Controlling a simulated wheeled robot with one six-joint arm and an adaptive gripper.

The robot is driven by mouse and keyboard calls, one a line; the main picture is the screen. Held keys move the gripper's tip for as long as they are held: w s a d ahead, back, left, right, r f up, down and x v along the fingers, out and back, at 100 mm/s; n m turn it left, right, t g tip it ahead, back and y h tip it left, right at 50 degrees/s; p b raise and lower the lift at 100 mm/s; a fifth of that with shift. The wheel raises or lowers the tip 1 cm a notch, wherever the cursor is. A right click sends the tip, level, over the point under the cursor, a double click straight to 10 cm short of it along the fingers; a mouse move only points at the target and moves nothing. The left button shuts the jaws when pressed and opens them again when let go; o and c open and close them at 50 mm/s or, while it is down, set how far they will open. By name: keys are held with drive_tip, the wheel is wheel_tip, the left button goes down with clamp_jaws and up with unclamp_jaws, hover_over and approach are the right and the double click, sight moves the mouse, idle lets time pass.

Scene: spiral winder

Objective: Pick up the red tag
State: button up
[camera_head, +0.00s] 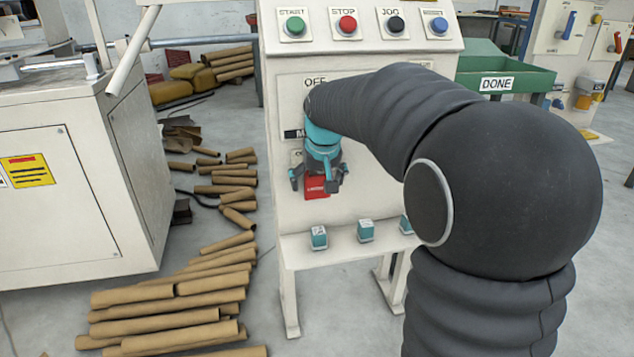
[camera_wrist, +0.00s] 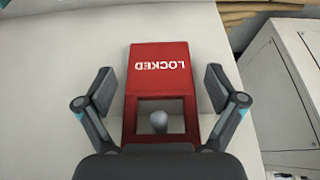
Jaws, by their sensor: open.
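The red tag (camera_head: 316,187) hangs on the front of the white control panel (camera_head: 285,100), below the OFF label. In the wrist view the red tag (camera_wrist: 160,68) reads LOCKED upside down. It has a square opening, and a grey peg (camera_wrist: 159,121) shows in that opening. My gripper (camera_head: 318,185) is in front of the tag and hides part of it. In the wrist view my gripper (camera_wrist: 159,92) is open, with one finger on each side of the tag and a visible gap to each edge.
A ledge (camera_head: 345,246) below the panel holds small teal blocks (camera_head: 319,238). A green DONE tray (camera_head: 505,80) stands at the right. A white machine cabinet (camera_head: 60,190) is at the left. Cardboard tubes (camera_head: 170,310) lie on the floor between cabinet and panel.

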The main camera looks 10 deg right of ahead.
drive_tip(key=c, duration=1.2)
drive_tip(key=shift+c, duration=0.2)
drive_tip(key=shift+s+r, duration=0.1)
drive_tip(key=shift+r, duration=0.25)
drive_tip(key=s, duration=1.7)
drive_tip(key=shift+s, duration=0.4)
